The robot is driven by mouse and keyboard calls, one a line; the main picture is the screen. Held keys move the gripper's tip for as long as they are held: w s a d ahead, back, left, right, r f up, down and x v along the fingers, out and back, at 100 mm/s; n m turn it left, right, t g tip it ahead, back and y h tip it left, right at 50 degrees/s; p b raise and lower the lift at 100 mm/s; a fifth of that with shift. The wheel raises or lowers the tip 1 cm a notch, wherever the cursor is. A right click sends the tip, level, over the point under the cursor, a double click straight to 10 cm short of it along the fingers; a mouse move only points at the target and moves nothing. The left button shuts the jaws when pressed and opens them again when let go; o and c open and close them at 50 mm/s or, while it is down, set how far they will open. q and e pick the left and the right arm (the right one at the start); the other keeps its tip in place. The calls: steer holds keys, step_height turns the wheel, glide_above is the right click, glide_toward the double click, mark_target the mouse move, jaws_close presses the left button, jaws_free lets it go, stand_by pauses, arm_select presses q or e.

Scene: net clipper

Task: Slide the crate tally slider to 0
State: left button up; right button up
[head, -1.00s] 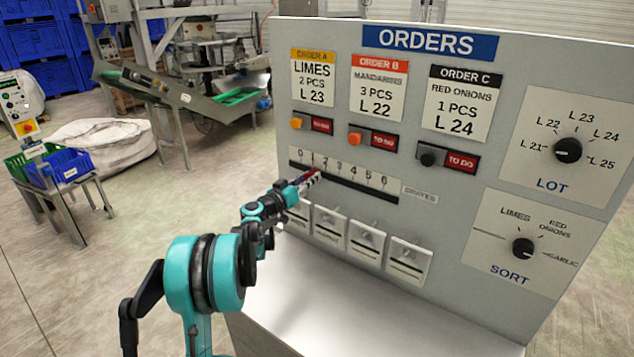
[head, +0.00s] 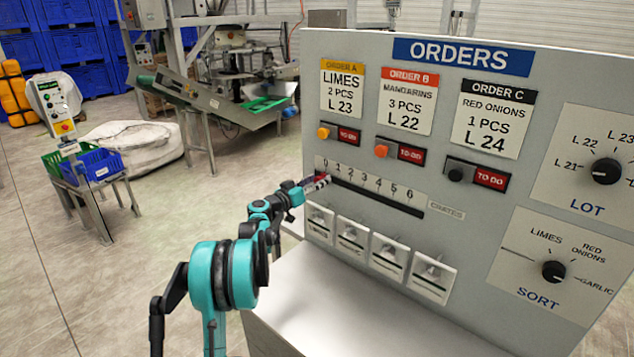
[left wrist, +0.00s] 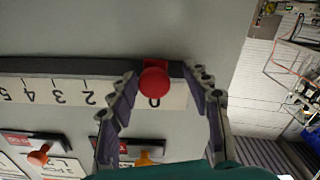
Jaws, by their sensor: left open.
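The crate tally slider is a red knob (left wrist: 154,82) on a dark slot (head: 375,194) under a white scale marked 0 to 6 on the grey orders panel. In the left wrist view the knob stands at the 0 end of the scale, covering part of the 0 mark. My left gripper (left wrist: 168,80) is open, with its fingers apart on either side of the knob; a gap shows on the right side, and the left finger is closer. In the head view the gripper (head: 318,182) reaches the slot's left end and partly hides the knob. My right gripper is not in view.
Order buttons (head: 381,151) sit above the scale. White switch plates (head: 387,256) sit below it. The LOT knob (head: 606,171) and SORT knob (head: 553,271) are to the right. Blue and green crates (head: 95,163) stand on a cart at left. Floor between is clear.

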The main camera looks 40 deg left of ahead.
arm_select(q)
steer(key=s, duration=1.2)
steer(key=shift+a, duration=0.45)
steer(key=s+d+f+m+g+h+b, duration=0.1)
steer(key=s+d+f+g, duration=0.15)
steer(key=d, duration=1.15)
steer(key=s+d+f+m+g+h+b, duration=0.1)
steer(key=s+d+g+h, duration=0.2)
steer(key=d, duration=1.1)
steer(key=s+d+f+g+y, duration=0.1)
steer(key=s+d+f, duration=0.2)
steer(key=s, duration=0.4)
steer(key=s+d+f+g+y+b, duration=0.1)
steer(key=s+d+f+g+y, duration=0.1)
steer(key=s+d+f, duration=0.2)
steer(key=s+d+f+g+y+b, duration=0.1)
steer(key=s+d+f, duration=0.3)
steer(key=s, duration=0.7)
steer(key=shift+f+g+y, duration=0.6)
steer(key=shift+g, duration=0.05)
